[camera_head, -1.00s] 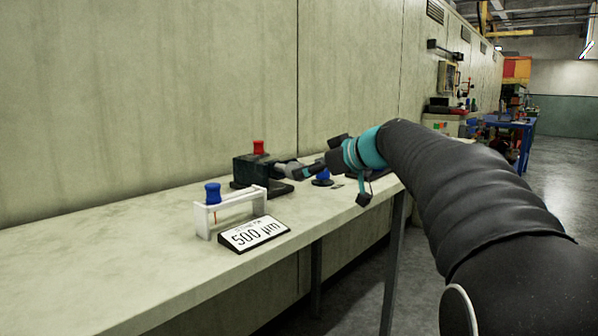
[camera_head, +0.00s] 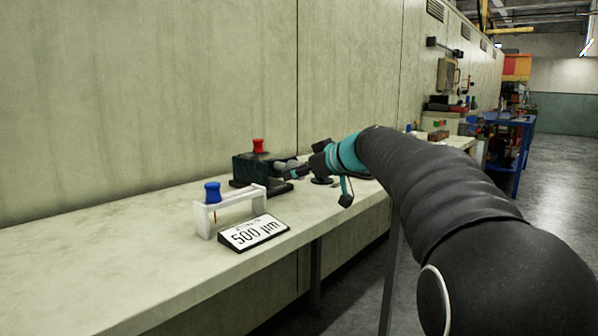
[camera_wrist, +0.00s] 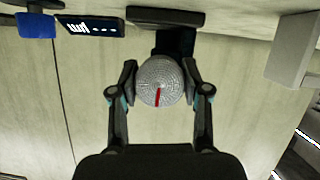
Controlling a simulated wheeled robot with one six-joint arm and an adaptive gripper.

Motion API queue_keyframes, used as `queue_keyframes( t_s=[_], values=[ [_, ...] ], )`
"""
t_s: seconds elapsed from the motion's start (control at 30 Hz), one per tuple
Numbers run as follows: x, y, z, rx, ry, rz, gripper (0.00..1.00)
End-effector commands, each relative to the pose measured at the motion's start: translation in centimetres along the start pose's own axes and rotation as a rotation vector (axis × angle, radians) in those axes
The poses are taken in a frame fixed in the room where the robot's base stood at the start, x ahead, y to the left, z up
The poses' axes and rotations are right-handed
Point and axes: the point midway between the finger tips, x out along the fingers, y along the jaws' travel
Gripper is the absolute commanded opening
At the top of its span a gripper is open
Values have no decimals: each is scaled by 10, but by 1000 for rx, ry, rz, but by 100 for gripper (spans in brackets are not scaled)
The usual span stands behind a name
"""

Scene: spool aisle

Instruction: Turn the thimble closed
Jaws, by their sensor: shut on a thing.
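The thimble (camera_wrist: 155,75) is a round, grey, textured end face with a red line, seen in the wrist view. The red line runs from its middle toward the bottom of that picture. My gripper (camera_wrist: 158,82) has one finger on each side of the thimble and is shut on it. In the head view, my gripper (camera_head: 297,170) reaches the right side of a dark block (camera_head: 255,172) with a red knob (camera_head: 258,146) on top. The thimble is mostly hidden by my gripper there.
A white stand (camera_head: 230,212) with a blue-topped piece (camera_head: 212,192) is on the bench (camera_head: 130,245), left of the dark block. A sign (camera_head: 255,233) reading 500 µm lies in front. The wall is close behind. The left bench top is clear.

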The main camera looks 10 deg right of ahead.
Motion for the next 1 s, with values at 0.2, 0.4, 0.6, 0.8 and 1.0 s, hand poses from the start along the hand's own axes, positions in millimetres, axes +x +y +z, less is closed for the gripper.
queue_keyframes(
  t_s=[0.2,0.4,0.6,0.8,1.0],
  values=[
    [0,0,0,18,-1,-8,12],
    [0,1,1,93,-1,-38,12],
    [0,1,1,234,-2,-97,12],
    [0,1,1,408,-1,-169,12],
    [0,1,1,586,-2,-242,12]
  ],
)
